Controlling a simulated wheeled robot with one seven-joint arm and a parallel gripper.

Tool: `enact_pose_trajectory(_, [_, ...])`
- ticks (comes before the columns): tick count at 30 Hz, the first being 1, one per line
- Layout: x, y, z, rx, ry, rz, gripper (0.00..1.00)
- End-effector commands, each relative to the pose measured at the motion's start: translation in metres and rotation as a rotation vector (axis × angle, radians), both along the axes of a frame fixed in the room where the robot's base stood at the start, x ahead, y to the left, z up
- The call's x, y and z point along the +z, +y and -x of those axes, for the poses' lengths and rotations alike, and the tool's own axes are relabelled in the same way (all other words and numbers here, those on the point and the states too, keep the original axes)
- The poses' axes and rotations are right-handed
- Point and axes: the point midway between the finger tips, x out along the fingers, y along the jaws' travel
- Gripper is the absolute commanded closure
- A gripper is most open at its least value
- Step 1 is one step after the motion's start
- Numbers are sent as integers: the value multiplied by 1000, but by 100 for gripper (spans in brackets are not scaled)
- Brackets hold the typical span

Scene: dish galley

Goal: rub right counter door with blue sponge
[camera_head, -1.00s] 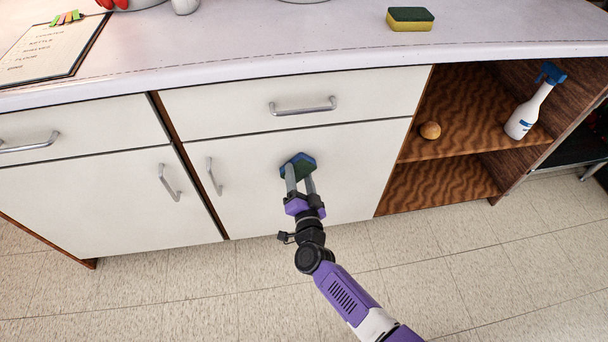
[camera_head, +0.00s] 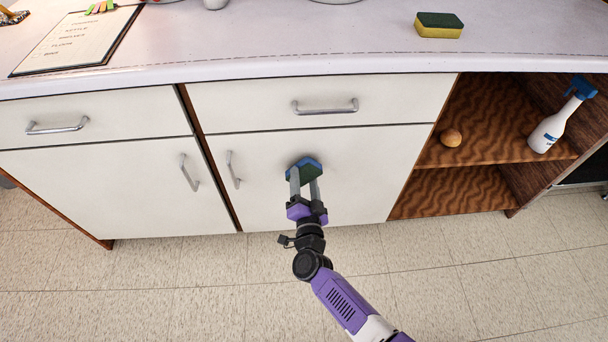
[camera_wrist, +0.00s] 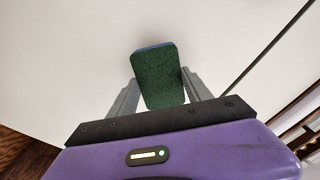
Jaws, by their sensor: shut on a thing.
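The right counter door (camera_head: 360,180) is a white panel below the drawer, with a metal handle on its left side. My gripper (camera_head: 304,182) is shut on the blue sponge (camera_head: 305,166), which has a dark green pad and a blue edge. The sponge is at the upper middle of the door, seemingly against it; exact contact is hard to tell. In the wrist view the sponge (camera_wrist: 158,78) sits between my two grey fingers, green side toward the camera, with the white door filling the background.
A yellow-green sponge (camera_head: 439,26) and a clipboard (camera_head: 75,40) lie on the countertop (camera_head: 290,40). The left door (camera_head: 100,190) is shut. The floor in front is clear.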

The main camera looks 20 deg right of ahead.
Motion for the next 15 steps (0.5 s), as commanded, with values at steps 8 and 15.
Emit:
enact_pose_trajectory(8, [1, 8, 25, -1, 2, 0, 80])
enact_pose_trajectory(15, [0, 12, 41, -2, 2, -1, 80])
